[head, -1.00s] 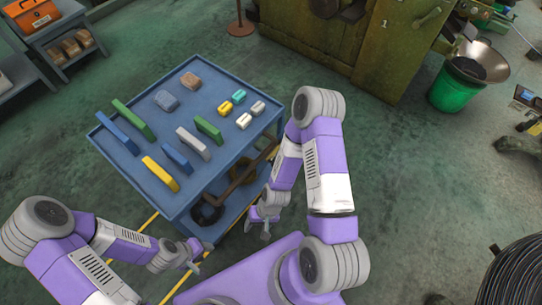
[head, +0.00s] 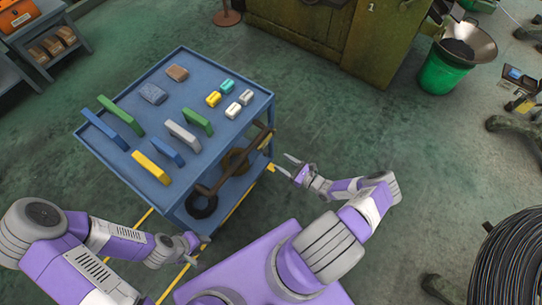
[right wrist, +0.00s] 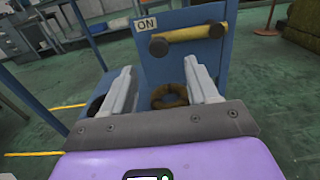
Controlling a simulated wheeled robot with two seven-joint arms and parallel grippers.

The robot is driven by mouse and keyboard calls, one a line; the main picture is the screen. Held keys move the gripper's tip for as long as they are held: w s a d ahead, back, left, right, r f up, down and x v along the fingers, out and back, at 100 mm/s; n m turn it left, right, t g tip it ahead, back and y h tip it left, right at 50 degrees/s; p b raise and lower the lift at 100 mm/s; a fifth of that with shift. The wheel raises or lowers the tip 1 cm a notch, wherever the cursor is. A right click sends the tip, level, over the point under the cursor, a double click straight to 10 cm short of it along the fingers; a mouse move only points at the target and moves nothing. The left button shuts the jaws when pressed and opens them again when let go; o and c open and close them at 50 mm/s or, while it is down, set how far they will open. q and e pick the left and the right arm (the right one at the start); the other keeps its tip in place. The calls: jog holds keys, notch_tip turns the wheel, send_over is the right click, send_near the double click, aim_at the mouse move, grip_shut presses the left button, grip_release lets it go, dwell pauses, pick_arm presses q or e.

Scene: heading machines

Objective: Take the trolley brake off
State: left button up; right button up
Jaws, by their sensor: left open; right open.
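The blue trolley (head: 110,165) stands in front of me with its top tray and a lower shelf. In the right wrist view, a yellow bar with dark round ends, the brake handle (right wrist: 192,34), lies across the trolley's blue end panel (right wrist: 170,67). An "ON" label (right wrist: 146,22) is beside its left end. My right gripper (head: 285,164) is open and empty, just right of the trolley and apart from it; its fingers (right wrist: 160,75) point toward the panel below the handle. My left gripper (head: 199,251) is open and empty near the trolley's front corner.
Several coloured blocks lie on the top tray, among them a green bar (head: 120,115) and a yellow bar (head: 151,168). A green bin (head: 442,72) and a large machine (head: 320,35) stand behind. A black cable coil (head: 515,260) is at right.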

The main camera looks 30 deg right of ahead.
jog(key=x, duration=0.7)
jog(key=shift+b, duration=0.45)
jog(key=shift+a, duration=0.1)
jog(key=shift+c, duration=0.3)
grip_shut()
